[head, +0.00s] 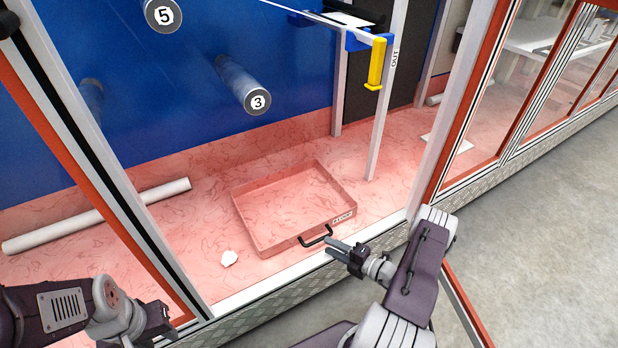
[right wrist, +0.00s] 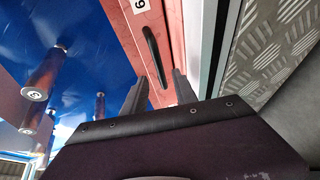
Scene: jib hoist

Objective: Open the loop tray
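The loop tray (head: 290,205) is a shallow, open red tray on the pink floor of the cabinet bay. Its front wall carries a small white label (head: 343,217) and a black bar handle (head: 316,237). My right gripper (head: 334,248) is just right of the handle in the head view, its fingers pointing toward it. In the right wrist view the right gripper (right wrist: 157,88) is open, with the handle (right wrist: 153,55) ahead, in line with the gap between the fingers. I cannot tell whether they touch. My left gripper (head: 160,325) is low at the left, away from the tray; its fingers are unclear.
A white tube (head: 95,217) and a small white lump (head: 229,258) lie on the bay floor. Numbered cylinders (head: 243,85) stick out from the blue back wall. A yellow handle (head: 376,64) hangs by a grey post (head: 387,120). A metal sill (head: 270,292) edges the bay.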

